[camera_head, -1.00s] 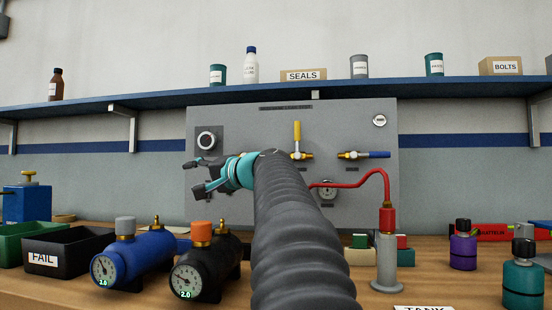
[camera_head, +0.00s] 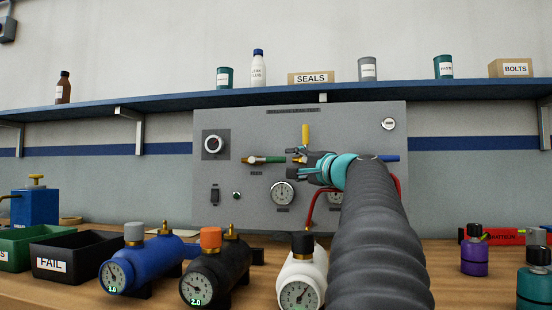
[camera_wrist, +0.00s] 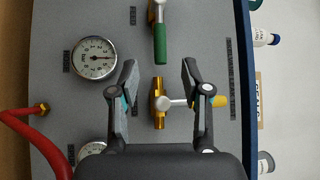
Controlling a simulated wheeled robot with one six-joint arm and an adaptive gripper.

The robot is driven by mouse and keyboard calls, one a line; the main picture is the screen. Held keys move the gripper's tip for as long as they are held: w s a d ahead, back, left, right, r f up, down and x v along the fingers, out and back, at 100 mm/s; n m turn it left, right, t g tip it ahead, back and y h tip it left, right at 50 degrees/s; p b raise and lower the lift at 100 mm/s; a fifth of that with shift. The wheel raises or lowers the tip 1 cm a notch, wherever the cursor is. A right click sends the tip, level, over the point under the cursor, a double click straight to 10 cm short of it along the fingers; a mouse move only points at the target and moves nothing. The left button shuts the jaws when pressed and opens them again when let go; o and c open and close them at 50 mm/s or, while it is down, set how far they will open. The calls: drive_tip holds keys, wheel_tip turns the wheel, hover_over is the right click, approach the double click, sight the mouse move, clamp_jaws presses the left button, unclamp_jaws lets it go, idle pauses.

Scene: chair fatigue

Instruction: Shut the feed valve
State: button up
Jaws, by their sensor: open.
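The right valve's blue lever (camera_head: 392,158) is mostly behind my arm. My gripper (camera_head: 290,163) is open before the middle valve. In the wrist view, turned sideways, my gripper (camera_wrist: 158,65) has its fingers either side of the brass body (camera_wrist: 158,103); one finger crosses before the yellow lever (camera_wrist: 219,101).
Round gauges (camera_head: 283,193) sit below the valves, with a red hose (camera_head: 308,212) beside them. A shelf (camera_head: 180,104) runs above the panel.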

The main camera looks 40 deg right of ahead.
sight(279, 161)
drive_tip(key=w, duration=0.2)
drive_tip(key=w+p, duration=0.1)
drive_tip(key=w, duration=0.2)
drive_tip(key=w+r+p, duration=0.1)
drive_tip(key=w, duration=0.2)
drive_tip(key=shift+d, duration=0.3)
clamp_jaws()
